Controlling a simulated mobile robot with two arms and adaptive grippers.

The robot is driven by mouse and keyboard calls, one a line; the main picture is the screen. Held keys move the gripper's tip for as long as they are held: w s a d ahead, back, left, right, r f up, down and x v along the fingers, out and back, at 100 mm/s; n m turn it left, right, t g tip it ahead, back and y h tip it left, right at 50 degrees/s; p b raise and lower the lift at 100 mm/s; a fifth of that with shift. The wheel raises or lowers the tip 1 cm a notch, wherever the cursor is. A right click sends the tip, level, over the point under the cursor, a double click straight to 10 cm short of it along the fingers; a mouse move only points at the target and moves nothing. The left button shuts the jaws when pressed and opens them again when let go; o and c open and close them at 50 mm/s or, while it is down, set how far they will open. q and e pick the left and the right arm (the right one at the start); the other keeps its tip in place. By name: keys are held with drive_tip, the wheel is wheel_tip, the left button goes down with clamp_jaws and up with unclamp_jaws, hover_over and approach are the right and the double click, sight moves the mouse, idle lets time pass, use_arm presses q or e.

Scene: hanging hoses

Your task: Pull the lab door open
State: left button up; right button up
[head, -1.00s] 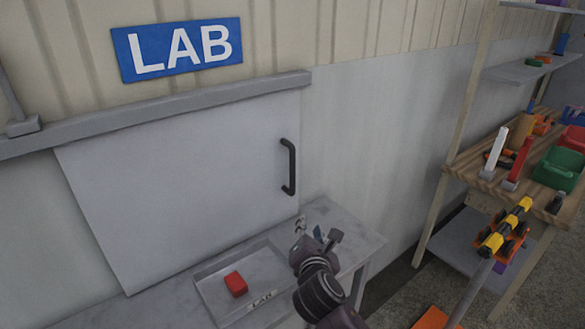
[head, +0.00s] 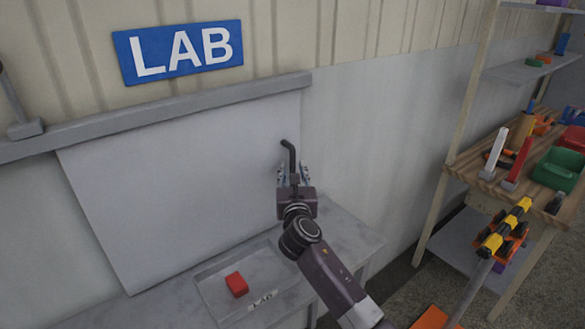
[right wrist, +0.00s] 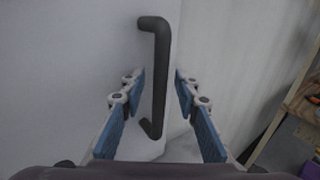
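The lab door (head: 190,190) is a pale grey panel under a blue LAB sign (head: 178,51) and a grey rail. Its dark bar handle (head: 288,152) is upright near the door's right edge. My right gripper (head: 294,174) is at the handle and covers its lower part in the head view. In the right wrist view the handle (right wrist: 157,75) stands between the two open blue-padded fingers (right wrist: 158,90), with a gap on each side. My left gripper is not in view.
A grey table below the door holds a tray labelled LAB (head: 210,297) with a red block (head: 237,285). A wooden shelf unit (head: 470,178) with tools and bins stands at the right. The wall right of the door is bare.

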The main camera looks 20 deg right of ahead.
drive_tip(key=shift+w+d, duration=0.1)
drive_tip(key=shift+w, duration=0.3)
clamp_jaws()
